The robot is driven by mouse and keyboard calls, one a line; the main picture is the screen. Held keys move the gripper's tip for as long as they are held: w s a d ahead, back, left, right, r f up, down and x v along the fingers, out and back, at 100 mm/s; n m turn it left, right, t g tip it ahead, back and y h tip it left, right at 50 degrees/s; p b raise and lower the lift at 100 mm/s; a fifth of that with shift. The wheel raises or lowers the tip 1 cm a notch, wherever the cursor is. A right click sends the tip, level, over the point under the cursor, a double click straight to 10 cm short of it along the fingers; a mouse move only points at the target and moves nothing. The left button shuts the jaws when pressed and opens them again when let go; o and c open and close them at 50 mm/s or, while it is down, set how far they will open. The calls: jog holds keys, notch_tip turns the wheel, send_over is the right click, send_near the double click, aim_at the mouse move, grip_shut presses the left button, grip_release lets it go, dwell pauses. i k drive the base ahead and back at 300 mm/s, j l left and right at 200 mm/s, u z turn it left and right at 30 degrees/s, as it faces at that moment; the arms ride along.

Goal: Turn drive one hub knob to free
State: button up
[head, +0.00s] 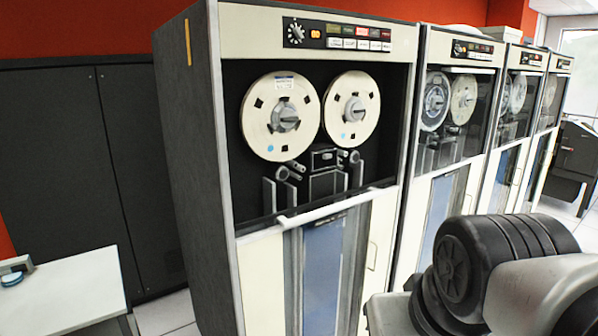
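The nearest tape drive (222,150) is a tall cabinet with a dark reel bay. It carries a left cream reel (262,137) and a right cream reel (368,92). A grey hub knob (287,116) sits at the middle of the left reel, and another hub knob (355,110) at the middle of the right reel. Any markings on the knobs are too small to read. My gripper is not in view; only part of my arm shows at the lower right, apart from the reels in the picture.
A white sliding-window edge (335,206) crosses below the reels. Several more tape drives (448,101) stand in a row to the right. A dark cabinet (60,160) stands at the left, and a white table (62,292) at the lower left.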

aim_at(287, 118)
jog(key=i+j+z, duration=0.4)
jog(key=j, duration=0.25)
jog(key=i+j+z, duration=0.2)
jog(key=j, duration=0.15)
